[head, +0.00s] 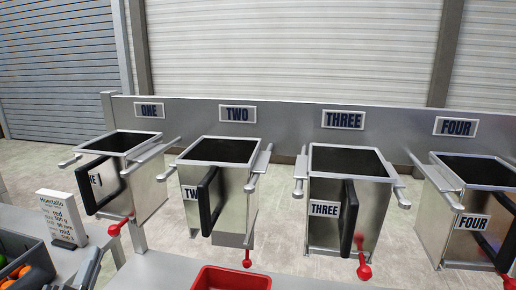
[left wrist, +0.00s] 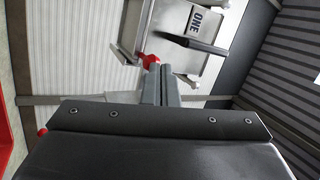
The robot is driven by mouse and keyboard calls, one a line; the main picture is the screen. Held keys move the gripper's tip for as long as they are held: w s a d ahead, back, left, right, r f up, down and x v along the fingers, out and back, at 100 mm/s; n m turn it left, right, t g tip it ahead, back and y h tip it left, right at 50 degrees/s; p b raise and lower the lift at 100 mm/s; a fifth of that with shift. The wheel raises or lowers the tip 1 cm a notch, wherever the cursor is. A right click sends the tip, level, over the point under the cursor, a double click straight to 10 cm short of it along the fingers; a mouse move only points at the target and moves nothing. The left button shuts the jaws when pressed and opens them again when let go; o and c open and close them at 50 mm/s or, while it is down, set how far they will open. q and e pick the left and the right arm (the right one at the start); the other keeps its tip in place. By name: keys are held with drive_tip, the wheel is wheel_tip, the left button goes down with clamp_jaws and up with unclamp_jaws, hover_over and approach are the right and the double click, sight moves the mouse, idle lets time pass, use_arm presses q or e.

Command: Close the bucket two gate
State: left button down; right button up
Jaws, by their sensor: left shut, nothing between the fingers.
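Bucket two (head: 218,185) is a grey metal bin with a dark opening, under the TWO sign (head: 238,114). A black handle (head: 208,201) stands on its front, and a red ball-ended lever (head: 247,263) hangs below it. I cannot tell from here how its gate stands. My left gripper (head: 92,262) is low at the left, below bucket one (head: 142,190) and well left of bucket two. In the left wrist view its fingers (left wrist: 161,68) are shut and empty. Their tips appear close to a red knob (left wrist: 150,60); contact is unclear. My right gripper is out of view.
Bucket three (head: 335,240) and bucket four (head: 458,235) stand to the right with similar handles. A red tray (head: 232,279) is at the front edge. A white sign card (head: 62,218) and a dark bin (head: 28,262) with orange items are at the left.

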use_arm(q)
drive_tip(key=s+a+f+n+g+y, duration=0.2)
drive_tip(key=s+f+n+g, duration=0.25)
drive_tip(key=f, duration=0.45)
drive_tip(key=s+a+f+n+g+y, duration=0.3)
drive_tip(key=f+n+g, duration=0.3)
drive_tip(key=f, duration=0.3)
drive_tip(key=s+d+f+n+g+h, duration=0.2)
drive_tip(key=s+d+f+g, duration=0.15)
drive_tip(key=s+f, duration=0.4)
drive_tip(key=s+d+f+n+g+h, duration=0.25)
drive_tip(key=s+f+g, duration=0.3)
drive_tip(key=s, duration=0.35)
wheel_tip(320, 180, down, 25)
drive_tip(key=a, duration=0.3)
drive_tip(key=s+d+f+g, duration=0.1)
drive_tip(key=s+f+g, duration=0.1)
drive_tip(key=s+f, duration=1.2)
drive_tip(key=shift+s+d+f, duration=0.25)
drive_tip(key=shift+d+f, duration=0.15)
drive_tip(key=shift+f, duration=0.05)
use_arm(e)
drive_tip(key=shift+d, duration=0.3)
